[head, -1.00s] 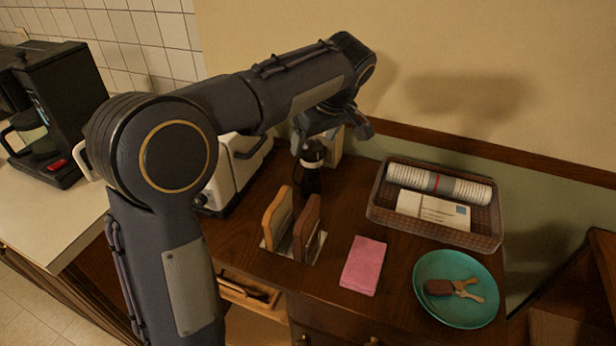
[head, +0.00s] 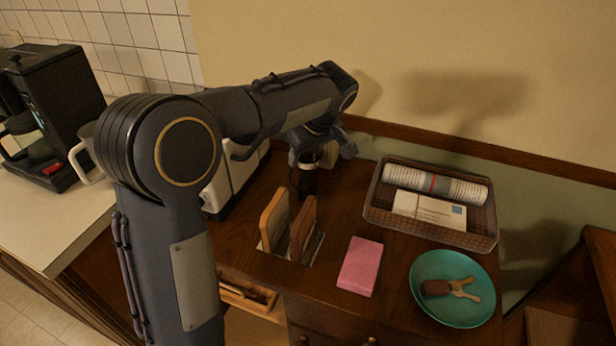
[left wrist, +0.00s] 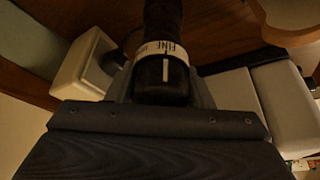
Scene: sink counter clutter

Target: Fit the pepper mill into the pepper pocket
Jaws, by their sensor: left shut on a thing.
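The pepper mill (head: 304,182) is dark with a pale band, and stands roughly upright in my left gripper (head: 312,150), behind the two boards. In the left wrist view the pale band of the mill (left wrist: 163,50) reads "FINE", and my left gripper (left wrist: 165,88) is shut around the mill's top. A cream, hollow-looking block (left wrist: 82,68) is close beside the mill there. I cannot tell whether it holds the pepper pocket. The mill's lower end is hard to make out against the dark wood. My right gripper is not in view.
Two upright boards (head: 273,222) stand in a slot in front of the mill. A white toaster-like appliance (head: 218,190) is to its left. A pink sponge (head: 360,266), a teal plate (head: 430,312) and a wicker tray (head: 377,215) are to the right.

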